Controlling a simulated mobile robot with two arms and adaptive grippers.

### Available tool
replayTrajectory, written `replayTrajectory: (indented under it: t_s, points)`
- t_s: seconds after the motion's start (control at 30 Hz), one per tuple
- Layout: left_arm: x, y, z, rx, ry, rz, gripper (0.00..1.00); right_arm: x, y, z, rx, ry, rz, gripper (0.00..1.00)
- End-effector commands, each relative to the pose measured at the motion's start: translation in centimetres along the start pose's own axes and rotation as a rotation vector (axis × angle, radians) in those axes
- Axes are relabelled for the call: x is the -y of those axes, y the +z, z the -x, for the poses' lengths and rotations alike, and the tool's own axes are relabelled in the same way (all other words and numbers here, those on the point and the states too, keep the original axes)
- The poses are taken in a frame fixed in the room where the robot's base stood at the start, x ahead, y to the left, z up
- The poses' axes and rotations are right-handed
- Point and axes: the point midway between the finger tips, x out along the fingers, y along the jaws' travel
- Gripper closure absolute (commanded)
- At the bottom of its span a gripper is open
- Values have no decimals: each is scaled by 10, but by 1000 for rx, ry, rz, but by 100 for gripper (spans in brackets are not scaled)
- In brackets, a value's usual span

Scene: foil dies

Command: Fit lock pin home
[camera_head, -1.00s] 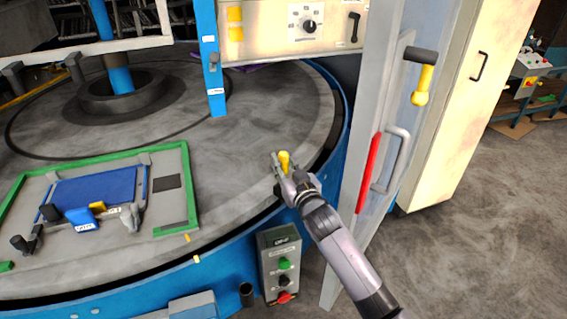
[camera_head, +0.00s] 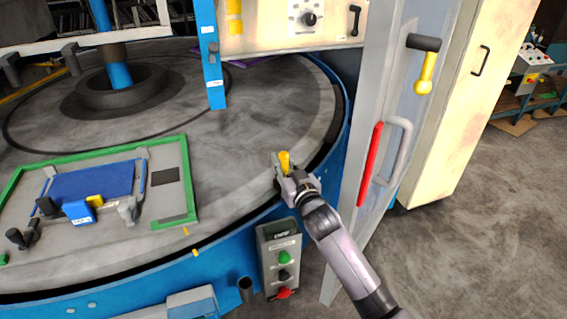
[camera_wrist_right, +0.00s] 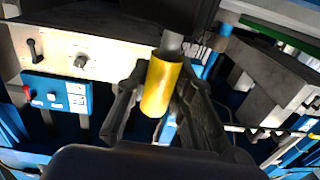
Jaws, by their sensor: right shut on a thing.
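The lock pin appears to be the yellow-gripped piece (camera_head: 285,161) in my right gripper (camera_head: 283,168), over the near right part of the round grey table (camera_head: 240,130). In the right wrist view its yellow cylinder (camera_wrist_right: 161,87) sits between the two dark fingers, which are shut on it. A grey shaft (camera_wrist_right: 172,42) runs from its far end toward a dark block. Whether the shaft enters a hole there cannot be told. My left gripper is not in view.
A green-edged plate (camera_head: 188,180) with a blue die and clamps lies on the table at left. A blue post (camera_head: 211,60) stands behind. At right is a gate with a red-and-grey handle (camera_head: 370,165) and a yellow lever (camera_head: 425,72). A button box (camera_head: 283,258) is at the table's front.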

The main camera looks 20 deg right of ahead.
Motion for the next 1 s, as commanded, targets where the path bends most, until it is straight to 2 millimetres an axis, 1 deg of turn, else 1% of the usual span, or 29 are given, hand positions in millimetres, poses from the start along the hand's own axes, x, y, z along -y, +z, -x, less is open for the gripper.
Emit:
replayTrajectory:
  t_s: [0.83, 0.87, 1.0]
  points:
    - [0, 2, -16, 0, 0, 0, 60, 0, 22, 0, 0, 0, 1, 100]
    - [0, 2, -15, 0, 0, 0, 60, 0, 20, 0, -1, 0, 1, 77]
    - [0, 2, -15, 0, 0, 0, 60, 0, 20, 0, 0, 0, 1, 67]
